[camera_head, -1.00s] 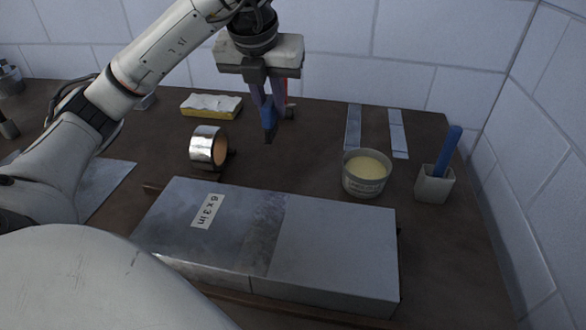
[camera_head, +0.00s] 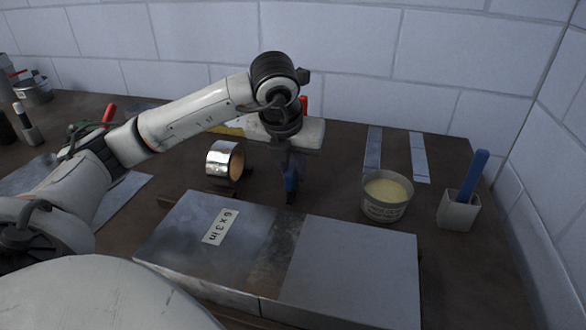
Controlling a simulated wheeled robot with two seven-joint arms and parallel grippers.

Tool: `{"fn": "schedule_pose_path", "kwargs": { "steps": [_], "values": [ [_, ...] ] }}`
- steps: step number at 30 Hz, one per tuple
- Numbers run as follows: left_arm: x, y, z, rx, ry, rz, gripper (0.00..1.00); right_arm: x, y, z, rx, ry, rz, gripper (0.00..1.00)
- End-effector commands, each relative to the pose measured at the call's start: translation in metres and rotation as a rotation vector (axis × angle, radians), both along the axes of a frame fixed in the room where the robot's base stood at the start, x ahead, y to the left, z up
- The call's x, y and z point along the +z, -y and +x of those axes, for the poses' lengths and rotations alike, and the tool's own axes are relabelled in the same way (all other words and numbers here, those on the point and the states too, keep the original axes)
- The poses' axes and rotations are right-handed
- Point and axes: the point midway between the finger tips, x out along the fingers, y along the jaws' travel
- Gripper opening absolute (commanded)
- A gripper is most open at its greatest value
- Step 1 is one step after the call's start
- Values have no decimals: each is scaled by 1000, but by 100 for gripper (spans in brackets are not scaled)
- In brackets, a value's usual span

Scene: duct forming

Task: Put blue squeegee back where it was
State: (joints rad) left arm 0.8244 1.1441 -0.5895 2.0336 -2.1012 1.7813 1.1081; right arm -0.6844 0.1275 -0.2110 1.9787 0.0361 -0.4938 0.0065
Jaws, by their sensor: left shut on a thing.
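My left gripper (camera_head: 289,160) is shut on the blue squeegee (camera_head: 290,181) and points down. The squeegee hangs below the fingers, just behind the far edge of the metal duct (camera_head: 350,255). Its upper part is hidden by the gripper, and I cannot tell whether its lower end touches the table. My right gripper is not in view.
A foil tape roll (camera_head: 224,162) stands left of the squeegee. A tub of cream paste (camera_head: 387,195) and a white cup (camera_head: 457,211) with a blue-handled tool (camera_head: 474,174) stand to the right. Metal strips (camera_head: 373,149) lie behind the tub. A tiled wall (camera_head: 390,75) closes the back.

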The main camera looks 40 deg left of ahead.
Motion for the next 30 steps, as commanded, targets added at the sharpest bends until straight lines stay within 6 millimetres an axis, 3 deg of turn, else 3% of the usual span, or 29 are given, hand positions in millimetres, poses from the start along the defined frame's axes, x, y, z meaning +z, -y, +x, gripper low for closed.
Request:
{"fn": "schedule_pose_path", "kwargs": {
  "steps": [5,6,9,21,30],
  "values": [
    [-3,0,0,0,0,0,0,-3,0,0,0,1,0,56],
    [-3,0,0,0,0,0,20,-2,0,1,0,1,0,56],
    [-2,0,0,0,-1,0,36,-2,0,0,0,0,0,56],
    [6,1,-1,-1,2,-1,36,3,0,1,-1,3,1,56],
    [61,12,-21,-2,6,0,36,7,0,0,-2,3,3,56]
  ]
}}
